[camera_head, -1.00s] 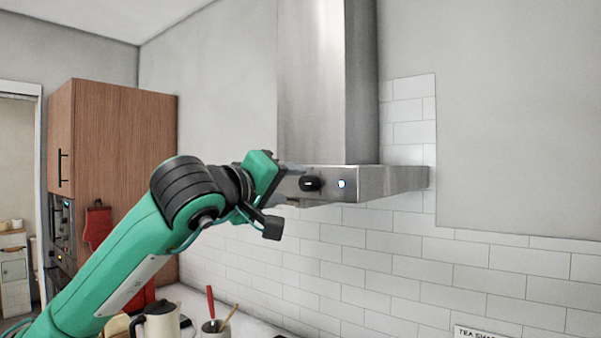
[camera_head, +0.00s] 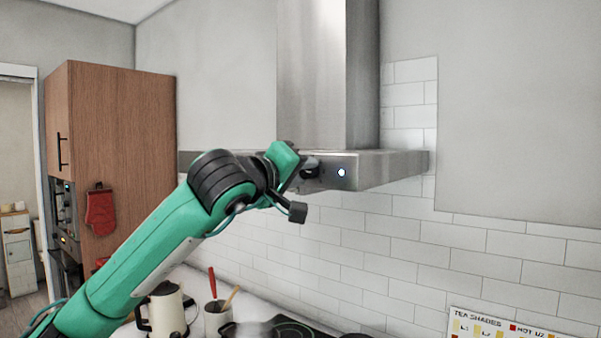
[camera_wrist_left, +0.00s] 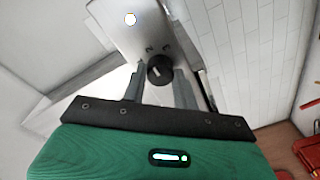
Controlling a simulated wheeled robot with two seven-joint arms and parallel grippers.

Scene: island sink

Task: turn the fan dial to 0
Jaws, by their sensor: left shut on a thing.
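The fan dial is a small black knob (camera_head: 311,163) on the front face of the steel range hood (camera_head: 385,172). A round lit button (camera_head: 341,172) sits to its right. In the left wrist view the dial (camera_wrist_left: 160,71) sits between the two fingertips, with small marks on the panel near it. My left gripper (camera_wrist_left: 159,78) is shut on the dial. In the head view this gripper (camera_head: 303,167) reaches the hood front from the left and hides part of the dial. The exact dial setting is too small to read. My right gripper is not in view.
Below the hood are a cream kettle (camera_head: 166,310), a utensil pot (camera_head: 217,318) and a dark cooktop (camera_head: 285,330). A tall wooden cabinet (camera_head: 125,150) with a red mitt (camera_head: 100,212) stands at the left. The air right of the hood is clear.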

